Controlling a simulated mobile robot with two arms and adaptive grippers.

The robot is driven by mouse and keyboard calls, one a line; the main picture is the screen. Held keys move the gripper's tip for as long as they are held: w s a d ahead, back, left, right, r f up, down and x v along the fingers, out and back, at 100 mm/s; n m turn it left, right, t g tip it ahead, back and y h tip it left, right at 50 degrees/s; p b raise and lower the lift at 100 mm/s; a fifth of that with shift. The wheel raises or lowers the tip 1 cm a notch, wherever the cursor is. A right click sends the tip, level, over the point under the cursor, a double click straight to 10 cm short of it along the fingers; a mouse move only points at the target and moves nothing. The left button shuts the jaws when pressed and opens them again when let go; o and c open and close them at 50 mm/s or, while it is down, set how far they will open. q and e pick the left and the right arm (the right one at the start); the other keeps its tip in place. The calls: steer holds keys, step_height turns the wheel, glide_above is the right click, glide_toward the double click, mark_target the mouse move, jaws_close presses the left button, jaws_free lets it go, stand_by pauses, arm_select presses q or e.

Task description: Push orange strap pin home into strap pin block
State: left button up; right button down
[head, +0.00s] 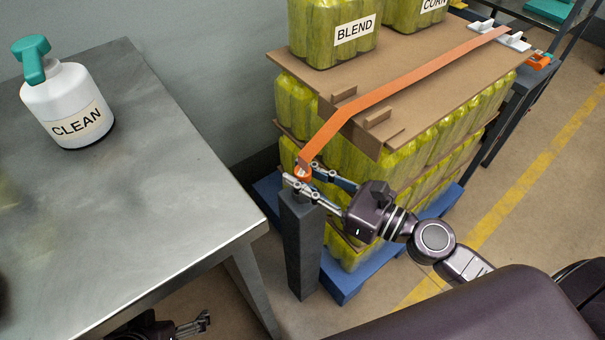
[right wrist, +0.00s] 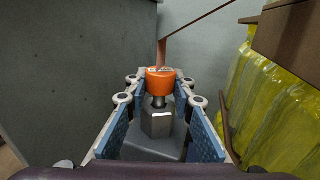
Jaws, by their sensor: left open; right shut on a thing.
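The orange strap pin (head: 303,171) is at the near end of the orange strap, over the top of a dark grey post. In the right wrist view, its orange head (right wrist: 160,82) sits above a short grey metal shank, which shows between the head and the grey strap pin block (right wrist: 157,125). How deep the shank sits is hidden. The block also tops the post (head: 298,212) in the head view. My right gripper (head: 306,184) is shut on the pin, its blue-padded fingers on either side. My left gripper (head: 203,321) is open and empty, low beside the steel table.
The orange strap (head: 400,83) runs over cardboard on a stack of yellow-green packs to white fittings (head: 497,35) at the far side. A steel table (head: 150,190) with a CLEAN bottle (head: 68,108) stands left. A blue pallet (head: 345,283) lies under the stack.

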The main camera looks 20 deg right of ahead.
steer(key=shift+f, duration=0.1)
steer(key=c, duration=1.6)
jaws_free()
steer(key=v, duration=1.2)
